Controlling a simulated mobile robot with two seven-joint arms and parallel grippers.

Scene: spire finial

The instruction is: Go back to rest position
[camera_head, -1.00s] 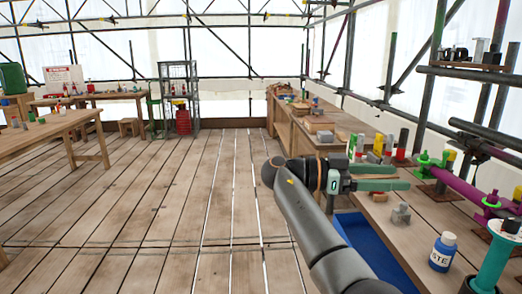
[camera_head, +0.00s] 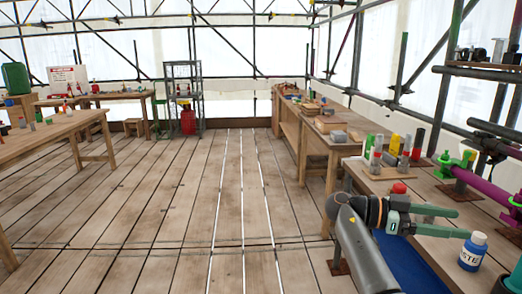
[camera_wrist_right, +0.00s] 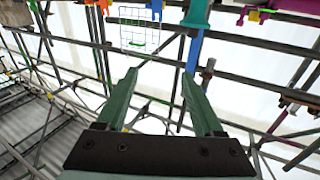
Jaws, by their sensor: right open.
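My right gripper (camera_head: 463,223) shows at the lower right of the head view, its two green fingers spread apart with nothing between them. My left gripper is not in view.
The workbench (camera_head: 375,184) along the right holds several small cylinders, a red piece (camera_head: 398,188) and a purple tube with green fittings (camera_head: 490,192). A blue surface (camera_head: 405,262) lies below my right arm. The plank floor (camera_head: 150,200) in the middle is clear.

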